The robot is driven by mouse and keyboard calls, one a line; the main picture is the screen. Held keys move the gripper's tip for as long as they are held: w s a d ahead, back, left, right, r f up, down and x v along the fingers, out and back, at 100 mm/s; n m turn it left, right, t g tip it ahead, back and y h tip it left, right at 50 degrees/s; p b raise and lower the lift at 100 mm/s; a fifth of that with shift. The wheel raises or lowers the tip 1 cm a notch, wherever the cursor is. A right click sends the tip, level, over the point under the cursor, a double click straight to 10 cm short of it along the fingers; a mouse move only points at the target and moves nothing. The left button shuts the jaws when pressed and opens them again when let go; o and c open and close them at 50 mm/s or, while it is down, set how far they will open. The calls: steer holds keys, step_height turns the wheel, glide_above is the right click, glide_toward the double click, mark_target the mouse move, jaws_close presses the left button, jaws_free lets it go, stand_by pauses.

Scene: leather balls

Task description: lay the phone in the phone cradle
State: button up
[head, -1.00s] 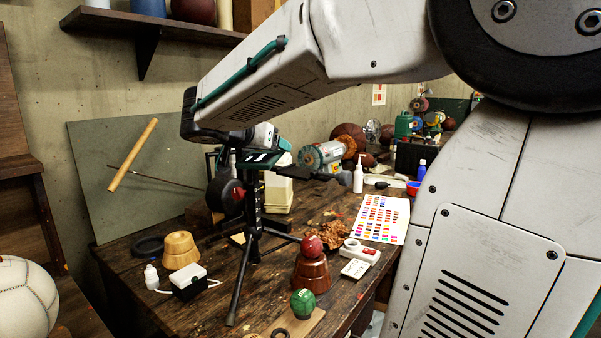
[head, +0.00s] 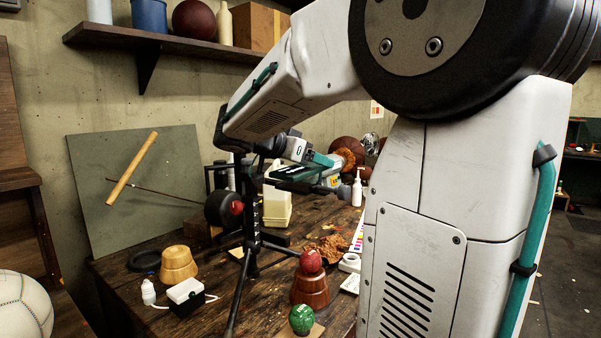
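My gripper (head: 303,173) is at the end of my raised arm, in front of the workbench's back part and right of a black tripod (head: 251,215). Its dark and teal parts overlap, and I cannot tell whether its fingers are open or hold anything. I cannot make out a phone for certain; a flat dark shape shows at the gripper. No phone cradle is clearly recognisable. A small black box with a white top (head: 187,291) and a white cable stands on the bench's front left, well below and left of my gripper.
The tripod stands close to my gripper. My arm hides the bench's right side.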

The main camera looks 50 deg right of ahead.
steer(key=shift+w+d+f, duration=0.15)
steer(key=shift+w+d, duration=0.85)
steer(key=shift+w, duration=0.25)
step_height(320, 180, down, 4)
steer(key=shift+r, duration=0.25)
steer(key=o, duration=1.1)
steer(key=shift+a, duration=0.1)
steer(key=v, duration=1.2)
